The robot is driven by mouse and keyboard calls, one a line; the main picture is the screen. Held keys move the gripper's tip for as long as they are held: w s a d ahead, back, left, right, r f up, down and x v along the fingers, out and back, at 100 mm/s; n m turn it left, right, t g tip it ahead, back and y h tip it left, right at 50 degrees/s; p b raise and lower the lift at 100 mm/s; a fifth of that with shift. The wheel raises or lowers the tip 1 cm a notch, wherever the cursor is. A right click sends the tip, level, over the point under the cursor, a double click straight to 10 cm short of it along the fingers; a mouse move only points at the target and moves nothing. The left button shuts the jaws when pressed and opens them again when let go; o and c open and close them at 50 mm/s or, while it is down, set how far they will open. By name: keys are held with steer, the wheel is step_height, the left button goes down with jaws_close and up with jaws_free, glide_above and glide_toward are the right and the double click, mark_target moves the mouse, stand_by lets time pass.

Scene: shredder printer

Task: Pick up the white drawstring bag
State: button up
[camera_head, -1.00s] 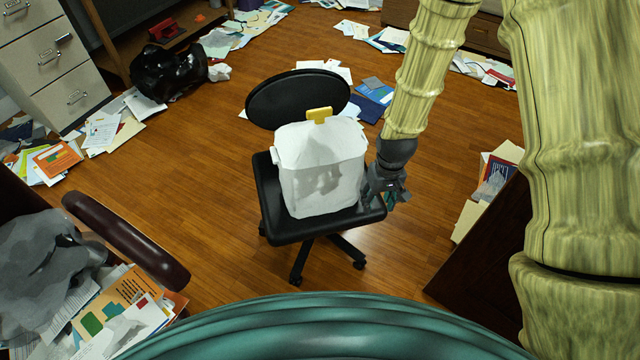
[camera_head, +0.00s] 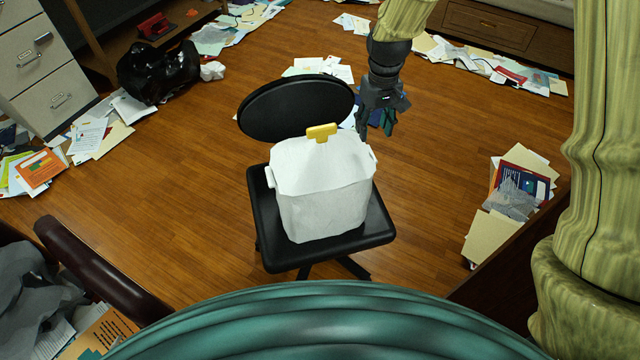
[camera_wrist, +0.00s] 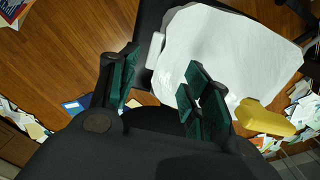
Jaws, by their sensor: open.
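The white bag (camera_head: 322,195) stands upright on the seat of a black office chair (camera_head: 268,225), with a yellow tab (camera_head: 321,132) at its top back edge. My gripper (camera_head: 376,130) is behind and to the right of the bag in the head view, pointing down. In the wrist view my gripper (camera_wrist: 160,85) is open, with dark green finger pads spread apart. There the white bag (camera_wrist: 225,50) fills the upper right, behind the right finger, and the yellow tab (camera_wrist: 265,118) shows at lower right. Nothing is held. Whether a finger touches the bag cannot be told.
The round chair back (camera_head: 295,105) stands behind the bag, left of my gripper. Papers and folders (camera_head: 510,200) lie on the floor at right. A black trash bag (camera_head: 158,72) and a filing cabinet (camera_head: 45,65) are at left. Wooden floor around the chair is mostly clear.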

glide_above(370, 154)
steer(key=f, duration=0.5)
steer(key=shift+w+a+f, duration=0.2)
steer(key=shift+w+f, duration=0.05)
steer(key=shift+f, duration=0.05)
steer(key=shift+s+f, duration=0.15)
steer(key=shift+f, duration=0.2)
steer(key=shift+d+f+p, duration=0.2)
steer(key=shift+f+p, duration=0.15)
steer(key=shift+f, duration=1.9)
jaws_close()
